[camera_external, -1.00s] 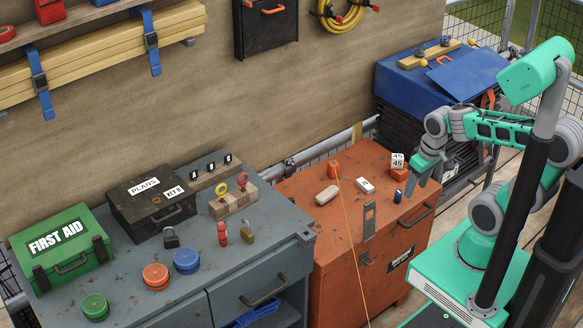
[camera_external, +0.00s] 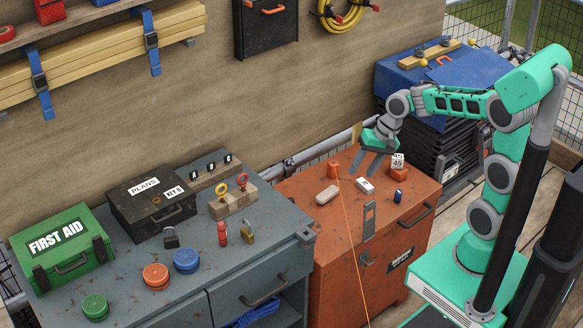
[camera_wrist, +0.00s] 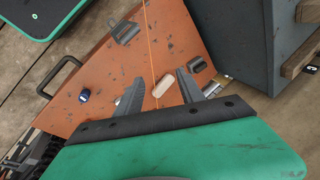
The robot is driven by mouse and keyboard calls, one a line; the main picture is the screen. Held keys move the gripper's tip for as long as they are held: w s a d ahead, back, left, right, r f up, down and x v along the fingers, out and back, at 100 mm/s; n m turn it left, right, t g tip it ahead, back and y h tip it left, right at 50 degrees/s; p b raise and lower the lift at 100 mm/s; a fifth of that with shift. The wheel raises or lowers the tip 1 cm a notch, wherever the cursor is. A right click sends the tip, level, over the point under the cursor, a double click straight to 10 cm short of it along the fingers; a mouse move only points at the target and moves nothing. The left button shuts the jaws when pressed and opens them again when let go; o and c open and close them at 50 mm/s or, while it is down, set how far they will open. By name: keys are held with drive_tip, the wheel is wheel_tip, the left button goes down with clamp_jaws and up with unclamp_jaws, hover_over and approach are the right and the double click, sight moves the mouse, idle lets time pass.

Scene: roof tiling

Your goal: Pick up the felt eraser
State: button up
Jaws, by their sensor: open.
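The felt eraser, which I take to be the beige rounded block (camera_external: 327,195), lies flat on the orange chest (camera_external: 300,190), left of the orange string. In the wrist view the beige block (camera_wrist: 163,85) shows in the gap between the fingertips, with the string just left of it. My gripper (camera_external: 368,166) is open and empty above the back of the chest, to the right of the block and apart from it. The gripper's dark fingers (camera_wrist: 158,92) are spread wide in the wrist view.
The grey cabinet (camera_external: 225,275) adjoins on the left.

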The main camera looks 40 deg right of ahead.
drive_tip(key=w+a+f+m+y+b, duration=0.1)
drive_tip(key=w+a+f+m+y, duration=0.1)
drive_tip(key=w, duration=0.4)
drive_tip(key=w+a+f+m+y+b, duration=0.1)
drive_tip(key=w+a+f+m+y, duration=0.1)
drive_tip(key=w+f+m+y, duration=0.2)
drive_tip(key=w+a+f+m+y+b, duration=0.1)
drive_tip(key=w+a+f+m+y, duration=0.1)
drive_tip(key=w+f+m, duration=0.5)
drive_tip(key=shift+w+a+f+m+y, duration=0.3)
drive_tip(key=shift+w+a+f+y, duration=0.15)
drive_tip(key=shift+f+y, duration=0.15)
drive_tip(key=shift+f+m+y, duration=0.25)
drive_tip(key=shift+m+y, duration=0.05)
drive_tip(key=shift+m, duration=0.2)
drive_tip(key=shift+s+a+f, duration=0.1)
drive_tip(key=shift+a+f, duration=0.05)
drive_tip(key=shift+a, duration=0.05)
drive_tip(key=b+x, duration=0.1)
drive_tip(key=x, duration=0.6)
drive_tip(key=shift+s+a, duration=0.1)
drive_tip(key=shift+a, duration=0.25)
drive_tip(key=shift+d, duration=0.1)
clamp_jaws()
